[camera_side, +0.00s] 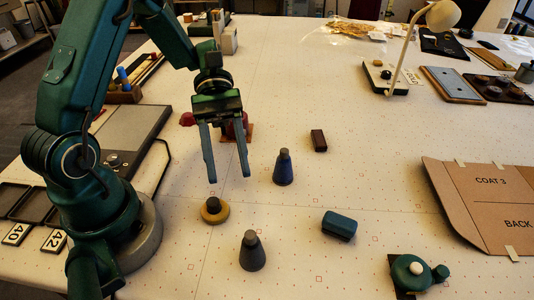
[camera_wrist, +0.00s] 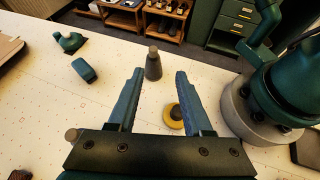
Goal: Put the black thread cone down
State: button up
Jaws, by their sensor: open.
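The black thread cone (camera_side: 252,254) stands upright on the white table near the front, looking dark grey. In the wrist view the cone (camera_wrist: 153,66) stands beyond my fingertips, apart from them. My gripper (camera_side: 229,178) is open and empty, its two blue fingers pointing down above the table, behind the cone in the side view. The gripper's open fingers (camera_wrist: 160,73) also show in the wrist view, with nothing held between them.
A blue-green block (camera_side: 339,225), a dark red block (camera_side: 318,141) and a green object (camera_side: 410,272) lie to the right. Table between them is clear.

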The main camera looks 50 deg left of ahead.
jog(key=s+a+r+m+t+y, duration=0.3)
jog(key=r+m+t+y, duration=0.3)
jog(key=m+t+y, duration=0.5)
jog(key=shift+s+r+m, duration=0.2)
jog(key=shift+s+m, duration=0.05)
jog(key=shift+m, duration=0.35)
jog(key=shift+a, duration=0.1)
dwell(0.6)
